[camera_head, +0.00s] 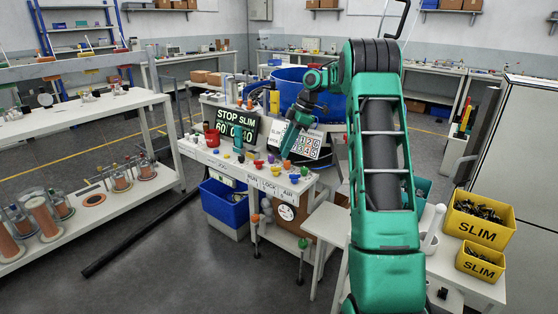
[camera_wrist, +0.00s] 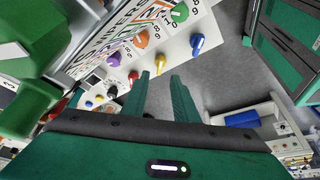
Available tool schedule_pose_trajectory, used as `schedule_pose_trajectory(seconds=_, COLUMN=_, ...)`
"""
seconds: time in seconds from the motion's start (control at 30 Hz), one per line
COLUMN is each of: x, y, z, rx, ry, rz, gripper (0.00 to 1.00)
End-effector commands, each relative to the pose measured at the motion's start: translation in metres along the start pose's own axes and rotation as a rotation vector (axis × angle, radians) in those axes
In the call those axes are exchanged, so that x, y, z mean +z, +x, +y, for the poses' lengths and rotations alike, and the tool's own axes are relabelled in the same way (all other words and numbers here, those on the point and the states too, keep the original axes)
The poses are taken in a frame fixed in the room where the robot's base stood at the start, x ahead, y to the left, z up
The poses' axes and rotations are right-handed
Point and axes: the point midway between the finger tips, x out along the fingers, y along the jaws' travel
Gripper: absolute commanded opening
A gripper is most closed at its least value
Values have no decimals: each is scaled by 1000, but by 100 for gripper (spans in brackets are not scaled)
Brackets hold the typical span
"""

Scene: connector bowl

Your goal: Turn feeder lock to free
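The white bench (camera_head: 235,170) has a row of colored knobs along its front right part. The word LOCK (camera_head: 270,187) is on its front edge, between RUN and AIR. In the wrist view I see a yellow knob (camera_wrist: 160,62), a blue knob (camera_wrist: 197,42), a red knob (camera_wrist: 132,77), an orange knob (camera_wrist: 140,40), a purple knob (camera_wrist: 115,60) and a green knob (camera_wrist: 180,12). I cannot tell which one is the feeder lock or how it is set. My gripper (camera_wrist: 161,82) is open and empty, its fingertips pointing toward the yellow knob.
A large blue tub (camera_head: 292,82) is behind. A blue bin (camera_head: 224,205) stands below. Yellow SLIM bins (camera_head: 478,235) sit at right. The floor in front is clear.

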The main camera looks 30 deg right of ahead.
Motion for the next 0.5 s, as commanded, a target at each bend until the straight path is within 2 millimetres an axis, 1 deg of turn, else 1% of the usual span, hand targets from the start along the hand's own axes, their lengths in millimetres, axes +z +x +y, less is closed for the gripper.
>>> schedule_pose_trajectory(seconds=0.03, x=1, y=-10, z=1, rx=4, ry=1, rz=0, gripper=27)
schedule_pose_trajectory(seconds=0.2, x=1, y=-30, z=0, rx=0, ry=0, rz=1, gripper=27)
schedule_pose_trajectory(seconds=0.33, x=1, y=-38, z=0, rx=0, ry=0, rz=0, gripper=27)
schedule_pose_trajectory(seconds=0.5, x=0, y=-40, z=-1, rx=-1, ry=0, rz=0, gripper=27)
